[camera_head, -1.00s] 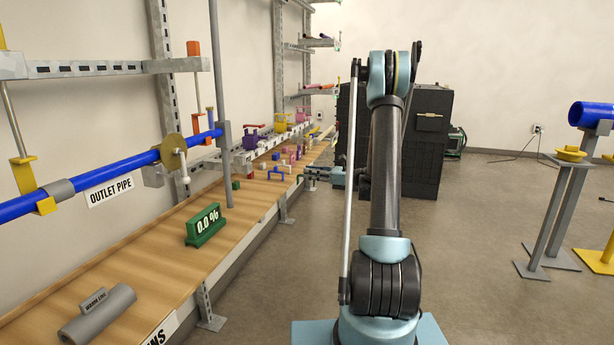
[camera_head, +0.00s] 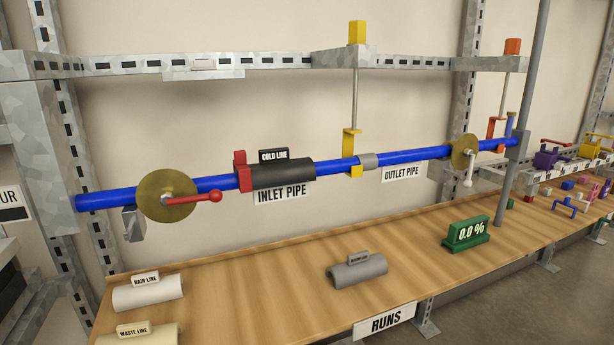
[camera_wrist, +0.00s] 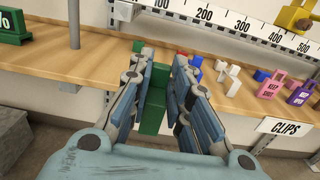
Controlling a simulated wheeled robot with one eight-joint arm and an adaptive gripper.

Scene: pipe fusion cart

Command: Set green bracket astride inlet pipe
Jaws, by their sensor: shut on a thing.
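My gripper (camera_wrist: 155,92) is shut on a green block-like piece, the green bracket (camera_wrist: 152,111), in the wrist view. The fingers hide part of it, so its full shape does not show. It is held in front of the bench edge. The blue inlet pipe (camera_head: 326,168) runs across the head view above the bench, with the "INLET PIPE" label (camera_head: 282,193) under a black "COLD LINE" sleeve (camera_head: 283,173). A red clip (camera_head: 242,171) sits at the sleeve's left end. My gripper and the bracket are not in the head view.
A brass disc (camera_head: 165,196) with a red lever (camera_head: 195,198) is on the pipe at left. A yellow hanger (camera_head: 351,148) holds it at right. Grey, white and cream sleeves lie on the wooden bench (camera_head: 262,275). A grey post (camera_head: 521,110) stands right. Clips stand along the bench.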

